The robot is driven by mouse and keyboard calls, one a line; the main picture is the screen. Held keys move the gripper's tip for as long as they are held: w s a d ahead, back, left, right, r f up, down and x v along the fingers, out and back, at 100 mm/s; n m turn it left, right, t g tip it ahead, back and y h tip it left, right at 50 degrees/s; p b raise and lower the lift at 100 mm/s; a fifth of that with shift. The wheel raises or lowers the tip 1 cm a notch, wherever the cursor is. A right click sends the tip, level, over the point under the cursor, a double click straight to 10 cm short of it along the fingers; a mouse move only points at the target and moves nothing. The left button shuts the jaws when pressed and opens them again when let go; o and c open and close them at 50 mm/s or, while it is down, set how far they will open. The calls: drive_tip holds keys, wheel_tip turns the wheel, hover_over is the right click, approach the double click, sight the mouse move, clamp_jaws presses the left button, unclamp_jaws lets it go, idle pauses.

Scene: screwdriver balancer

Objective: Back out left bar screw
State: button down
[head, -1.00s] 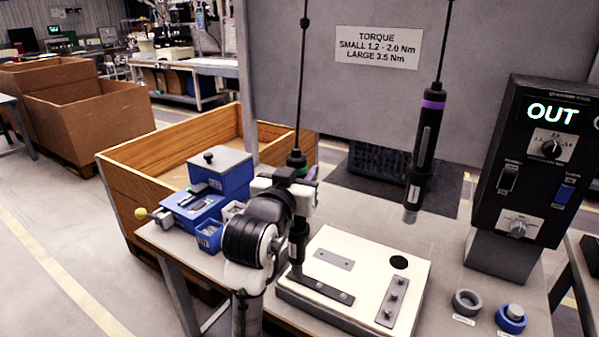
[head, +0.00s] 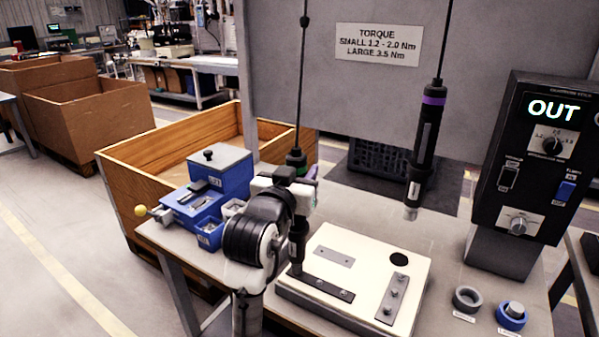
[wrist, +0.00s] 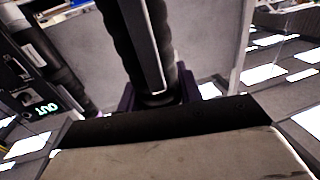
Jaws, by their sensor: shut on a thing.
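The green-banded screwdriver (head: 296,158) hangs upright from a cord over the left part of the white plate (head: 372,252). My gripper (head: 307,180) is shut on its body; the wrist view shows the black driver body (wrist: 140,45) between purple fingers (wrist: 160,97). The driver's lower end meets or stands just above the far-left end of the dark left bar (head: 325,288); contact cannot be told. The screw under it is hidden by the driver and my wrist. A screw shows at the bar's other end.
A purple-banded screwdriver (head: 424,145) hangs to the right. The black controller (head: 537,160) reads OUT. Another bar (head: 393,295) with screws and a small flat plate (head: 333,257) lie on the white plate. Blue bins (head: 210,235) stand left; two round holders (head: 467,299) stand right.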

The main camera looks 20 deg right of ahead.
sight(295, 151)
drive_tip(key=shift+f, duration=0.35)
idle(1.0)
wheel_tip(295, 151, up, 2)
drive_tip(key=shift+w+d+r+p, duration=0.1)
drive_tip(key=shift+p, duration=0.85)
wheel_tip(295, 151, up, 4)
drive_tip(key=p, duration=0.3)
drive_tip(key=shift+r, duration=0.15)
